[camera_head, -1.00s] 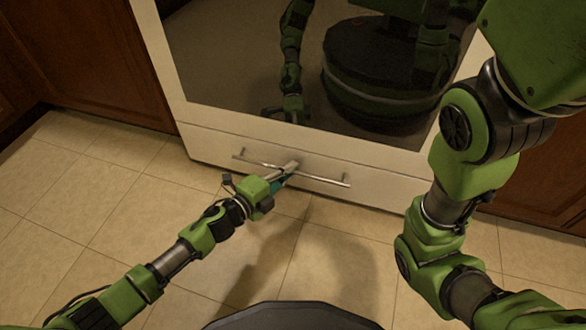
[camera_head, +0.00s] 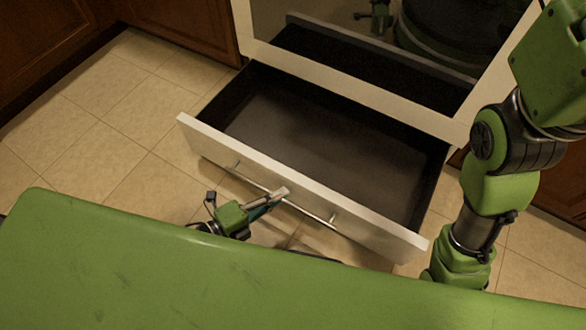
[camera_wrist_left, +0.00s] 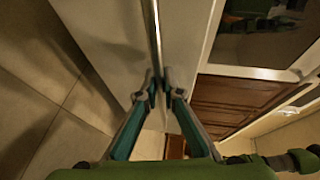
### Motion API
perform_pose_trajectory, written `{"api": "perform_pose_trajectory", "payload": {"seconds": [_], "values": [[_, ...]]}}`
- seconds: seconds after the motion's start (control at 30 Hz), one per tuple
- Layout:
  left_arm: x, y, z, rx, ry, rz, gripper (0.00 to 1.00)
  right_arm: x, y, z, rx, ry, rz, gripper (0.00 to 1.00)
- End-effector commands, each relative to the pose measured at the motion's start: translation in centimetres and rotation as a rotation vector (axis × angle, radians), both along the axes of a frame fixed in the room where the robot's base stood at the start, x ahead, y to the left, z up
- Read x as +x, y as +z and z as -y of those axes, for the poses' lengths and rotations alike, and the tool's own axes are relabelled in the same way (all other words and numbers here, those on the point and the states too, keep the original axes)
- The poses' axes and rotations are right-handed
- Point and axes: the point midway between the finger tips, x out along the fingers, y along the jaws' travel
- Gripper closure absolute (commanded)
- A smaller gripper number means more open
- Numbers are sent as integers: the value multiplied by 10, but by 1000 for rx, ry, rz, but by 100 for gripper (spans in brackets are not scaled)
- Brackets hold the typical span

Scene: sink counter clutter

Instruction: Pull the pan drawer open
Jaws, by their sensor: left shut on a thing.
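The pan drawer (camera_head: 306,201) stands open below the oven in the head view, its white front pulled well out and its dark inside showing empty. A metal bar handle (camera_head: 310,214) runs along the drawer front. My left gripper (camera_head: 276,196) is at the middle of the handle, shut on it. In the left wrist view the handle (camera_wrist_left: 156,45) runs between the two fingers of my left gripper (camera_wrist_left: 160,92). My right arm comes in at the right of the head view, but its gripper is out of view.
The white oven (camera_head: 350,90) with dark glass stands above and behind the drawer. Brown wooden cabinets (camera_head: 180,22) flank it. Tiled floor (camera_head: 105,130) is clear at the left. A green part of my own body covers the bottom of the head view.

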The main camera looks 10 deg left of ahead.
Motion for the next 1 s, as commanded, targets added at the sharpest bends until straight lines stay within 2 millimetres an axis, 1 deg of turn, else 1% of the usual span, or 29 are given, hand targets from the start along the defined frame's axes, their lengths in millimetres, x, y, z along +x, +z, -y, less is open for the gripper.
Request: {"api": "perform_pose_trajectory", "payload": {"seconds": [0.03, 0.2, 0.3, 0.4, 0.57, 0.87, 0.9, 1.0], "values": [[-14, 2, -4, -1, 3, -5, 100, 4, 1, 0, 0, 0, -14, 75], [-44, 1, -14, -1, 2, -3, 100, 9, -2, 1, 2, 1, -35, 75], [-55, 1, -18, -1, 1, -2, 100, 11, -4, 1, 2, 2, -45, 75], [-62, 1, -20, -1, 1, -1, 100, 12, -5, 1, 3, 2, -49, 75], [-66, 0, -22, 0, 1, 1, 100, 13, -6, 1, 4, 4, -51, 75], [-66, 0, -22, 0, 1, 1, 100, 13, -6, 1, 4, 4, -51, 75], [-66, 0, -22, 0, 1, 1, 85, 13, -6, 1, 4, 4, -51, 75], [-66, 0, -22, 0, 1, 1, 85, 13, -6, 1, 4, 4, -51, 75]]}}
